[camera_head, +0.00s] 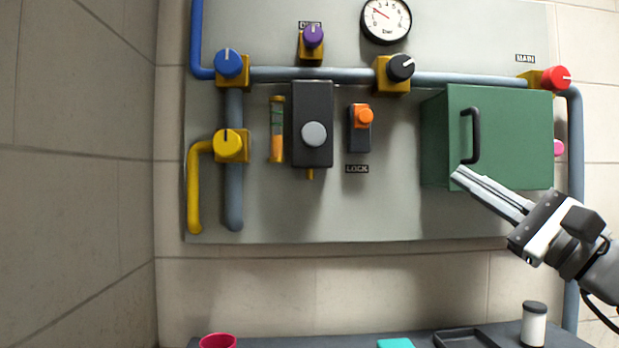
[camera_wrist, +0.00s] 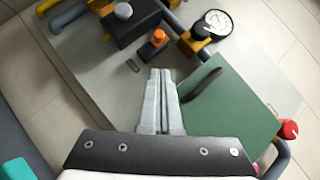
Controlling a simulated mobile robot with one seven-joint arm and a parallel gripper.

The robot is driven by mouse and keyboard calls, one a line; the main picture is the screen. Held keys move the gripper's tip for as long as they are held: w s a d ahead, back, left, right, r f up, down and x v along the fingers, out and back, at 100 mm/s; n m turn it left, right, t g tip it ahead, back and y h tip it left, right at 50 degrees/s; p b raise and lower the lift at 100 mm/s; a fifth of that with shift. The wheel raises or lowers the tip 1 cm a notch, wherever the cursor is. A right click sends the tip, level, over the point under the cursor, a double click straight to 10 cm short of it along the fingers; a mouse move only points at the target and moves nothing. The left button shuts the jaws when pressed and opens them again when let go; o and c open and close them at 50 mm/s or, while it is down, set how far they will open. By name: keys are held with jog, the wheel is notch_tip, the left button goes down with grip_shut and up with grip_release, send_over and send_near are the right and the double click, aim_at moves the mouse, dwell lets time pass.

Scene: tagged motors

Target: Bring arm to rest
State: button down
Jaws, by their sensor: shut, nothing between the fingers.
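My gripper (camera_head: 458,173) is at the right of the head view, in front of the lower left part of the green cabinet (camera_head: 520,130). Its two long fingers are together with nothing between them. The wrist view also shows the closed fingers (camera_wrist: 160,75), beside the black handle (camera_wrist: 201,85) of the cabinet. The fingers look apart from the handle, though the exact depth gap is hard to tell. The cabinet front appears closed.
The wall panel (camera_head: 340,215) carries blue, yellow, purple, black and red knobs, pipes, a pressure gauge (camera_head: 386,20) and an orange-button switch (camera_head: 364,116). Below, a dark bench holds a pink cup (camera_head: 218,341), teal block (camera_head: 396,343), black tray (camera_head: 440,340) and white jar (camera_head: 534,328).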

dwell(0.4)
jog(key=s+a+f+n+g+h, duration=0.1)
jog(key=s+a+f+n+g, duration=0.1)
jog(key=a+f+n+g, duration=0.5)
jog(key=s+a+f+n+g+h, duration=0.15)
jog(key=a+f+g, duration=0.25)
jog(key=a+f, duration=0.7)
jog(key=s+d+f+n+g+h, duration=0.2)
jog(key=s+f+n+h, duration=0.3)
jog(key=f, duration=0.4)
jog(key=s+d+f+n+g+h, duration=0.1)
jog(key=s+d+f+n+h, duration=0.3)
jog(key=f, duration=0.4)
jog(key=shift+s+d+f+n+g+h, duration=0.4)
jog(key=shift+s+n+h, duration=0.2)
jog(key=shift+s, duration=0.25)
jog(key=c, duration=1.6)
grip_release()
